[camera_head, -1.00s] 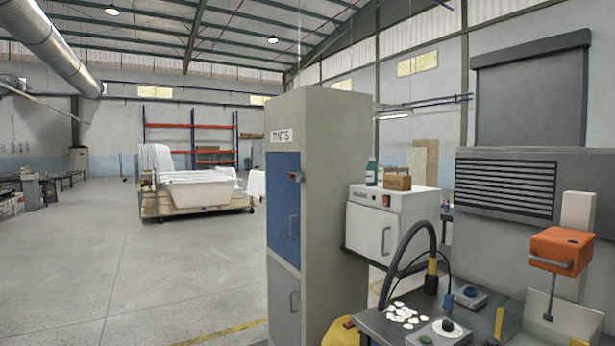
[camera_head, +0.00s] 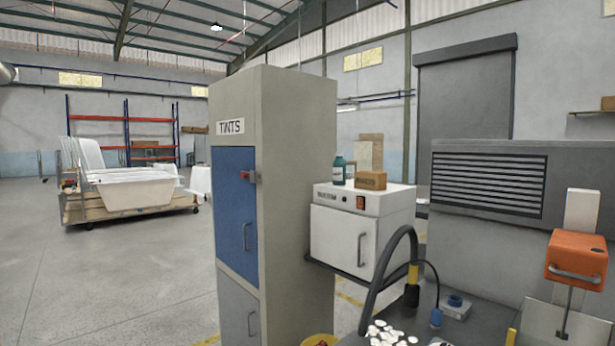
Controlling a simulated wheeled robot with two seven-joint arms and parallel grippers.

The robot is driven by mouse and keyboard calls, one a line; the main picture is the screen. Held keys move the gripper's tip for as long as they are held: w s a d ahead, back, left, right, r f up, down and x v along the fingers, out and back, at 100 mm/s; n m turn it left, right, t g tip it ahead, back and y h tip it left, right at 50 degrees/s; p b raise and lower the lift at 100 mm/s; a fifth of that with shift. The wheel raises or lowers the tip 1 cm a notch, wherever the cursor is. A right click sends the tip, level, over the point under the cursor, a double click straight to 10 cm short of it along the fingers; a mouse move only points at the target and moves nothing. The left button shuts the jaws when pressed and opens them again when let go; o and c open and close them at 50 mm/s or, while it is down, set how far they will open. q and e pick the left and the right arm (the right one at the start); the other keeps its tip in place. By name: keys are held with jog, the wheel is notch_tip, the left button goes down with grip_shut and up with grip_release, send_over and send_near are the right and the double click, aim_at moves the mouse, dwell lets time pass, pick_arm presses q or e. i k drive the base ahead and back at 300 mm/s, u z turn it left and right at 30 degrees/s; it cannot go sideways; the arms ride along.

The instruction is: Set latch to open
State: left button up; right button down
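A tall grey cabinet (camera_head: 290,180) marked TINTS stands in the middle of the view. Its upper door (camera_head: 235,212) is blue with a vertical handle (camera_head: 247,237), and it looks closed. A small red latch (camera_head: 248,176) sits at the upper right edge of the blue door; its exact setting is too small to tell. A grey lower door (camera_head: 239,314) with its own handle is beneath. Neither of my grippers shows in the view.
A dark bench with white chips (camera_head: 390,336) and an orange-headed device (camera_head: 577,258) is at the right. Bathtub shells (camera_head: 135,190) rest on a cart at the left. Open floor (camera_head: 110,280) lies left of the cabinet.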

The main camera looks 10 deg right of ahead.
aim_at(244, 174)
jog(key=u, duration=0.05)
jog(key=i, duration=0.25)
jog(key=u, duration=0.7)
jog(key=i, duration=1.95)
jog(key=z, duration=0.95)
jog(key=i, duration=0.7)
jog(key=z, duration=0.65)
